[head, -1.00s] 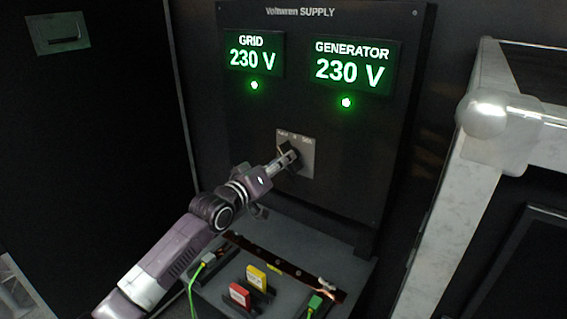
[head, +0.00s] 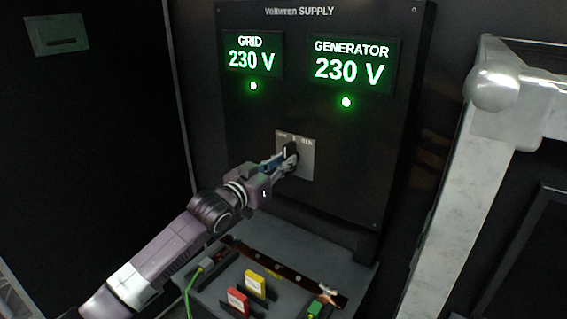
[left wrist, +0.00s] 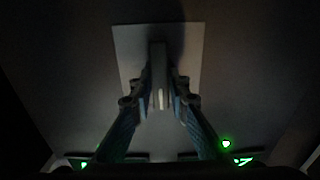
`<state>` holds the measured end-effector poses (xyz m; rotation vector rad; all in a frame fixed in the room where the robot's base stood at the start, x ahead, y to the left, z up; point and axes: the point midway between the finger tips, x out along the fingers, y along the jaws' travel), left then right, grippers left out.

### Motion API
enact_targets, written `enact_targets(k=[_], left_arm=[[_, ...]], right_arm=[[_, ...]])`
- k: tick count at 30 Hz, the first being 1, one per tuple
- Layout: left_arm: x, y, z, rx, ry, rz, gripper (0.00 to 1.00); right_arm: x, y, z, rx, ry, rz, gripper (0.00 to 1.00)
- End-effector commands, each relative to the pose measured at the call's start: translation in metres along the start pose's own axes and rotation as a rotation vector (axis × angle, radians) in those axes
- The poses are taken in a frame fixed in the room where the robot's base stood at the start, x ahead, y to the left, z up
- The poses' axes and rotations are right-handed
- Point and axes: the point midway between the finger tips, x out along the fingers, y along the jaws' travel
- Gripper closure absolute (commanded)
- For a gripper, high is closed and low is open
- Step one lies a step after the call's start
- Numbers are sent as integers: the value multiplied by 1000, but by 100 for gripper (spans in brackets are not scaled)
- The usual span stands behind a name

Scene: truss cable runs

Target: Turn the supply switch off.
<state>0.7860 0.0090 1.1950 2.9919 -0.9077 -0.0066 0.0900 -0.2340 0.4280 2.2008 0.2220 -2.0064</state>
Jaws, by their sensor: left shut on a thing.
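The supply switch is a dark knob (head: 291,151) on a pale square plate (head: 307,160), low on the black supply panel (head: 240,130). The plate's small lettering is too blurred to read fully. My left gripper (head: 283,161) is shut on the knob. In the left wrist view the knob (left wrist: 159,65) stands between the two fingertips (left wrist: 159,98), in line with the plate's sides (left wrist: 130,45). A pale mark shows on the knob's end towards the displays. In the head view the knob stands about upright. My right gripper is not in view.
Above the switch, the GRID display (head: 252,58) and GENERATOR display (head: 349,70) both read 230 V, each over a lit green lamp. Below is a shelf with a copper bar (head: 285,270), yellow (head: 255,283) and red (head: 237,301) blocks and green-wired clips. A pale truss frame (head: 440,200) stands right.

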Motion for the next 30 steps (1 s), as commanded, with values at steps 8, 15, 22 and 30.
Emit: enact_targets(k=[8,15,22,30], left_arm=[[0,0,1,18,-2,0,100],[0,0,1,16,-2,0,82],[0,0,1,16,-1,0,67],[-3,0,1,15,-1,0,67]], right_arm=[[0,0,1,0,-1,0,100],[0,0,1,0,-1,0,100],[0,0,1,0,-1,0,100],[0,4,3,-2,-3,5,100]])
